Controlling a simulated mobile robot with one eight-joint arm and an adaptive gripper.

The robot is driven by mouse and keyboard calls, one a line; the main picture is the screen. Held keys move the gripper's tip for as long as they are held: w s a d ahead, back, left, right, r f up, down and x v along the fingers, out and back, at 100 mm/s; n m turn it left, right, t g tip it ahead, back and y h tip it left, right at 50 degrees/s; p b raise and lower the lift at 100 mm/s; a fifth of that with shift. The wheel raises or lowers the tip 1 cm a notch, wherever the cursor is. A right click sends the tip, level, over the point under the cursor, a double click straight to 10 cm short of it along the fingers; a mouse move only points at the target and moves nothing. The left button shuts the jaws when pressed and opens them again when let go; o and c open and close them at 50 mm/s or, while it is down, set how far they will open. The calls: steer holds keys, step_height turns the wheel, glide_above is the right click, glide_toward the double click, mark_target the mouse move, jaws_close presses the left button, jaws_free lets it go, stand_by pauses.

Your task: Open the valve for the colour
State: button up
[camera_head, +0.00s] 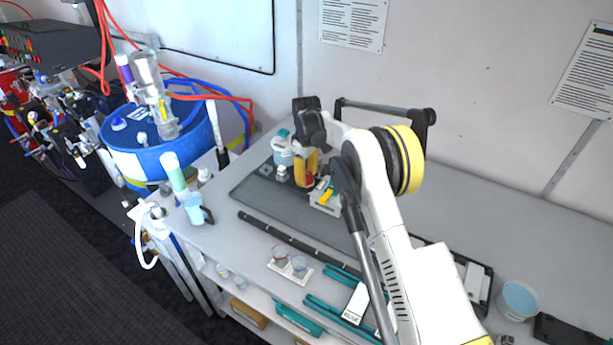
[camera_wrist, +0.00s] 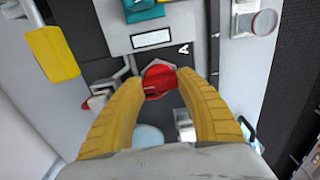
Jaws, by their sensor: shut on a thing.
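A yellow handle (camera_head: 327,196) sits on a small pale device beside the gripper. A yellow block (camera_wrist: 52,53) shows at the upper left of the wrist view.
A dark tray (camera_head: 245,190) lies on the grey bench under the device. A pale container with a teal top (camera_head: 283,150) stands close behind my gripper. A blue drum (camera_head: 155,155) with hoses is at the left.

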steer(key=shift+f+m+b, duration=0.1)
steer(key=shift+m+b, duration=0.2)
steer(key=shift+b, duration=0.05)
steer(key=m+b, duration=0.2)
steer(key=shift+f+m, duration=0.1)
steer(key=shift+m, duration=0.3)
steer(key=m+b, duration=0.3)
steer(key=m, duration=0.2)
steer(key=m+b, duration=0.1)
steer(key=m, duration=0.4)
steer(key=shift+b, duration=0.4)
steer(key=shift+m+b, duration=0.45)
steer(key=shift+m, duration=1.75)
steer(key=o, duration=1.2)
steer(key=shift+r, duration=0.2)
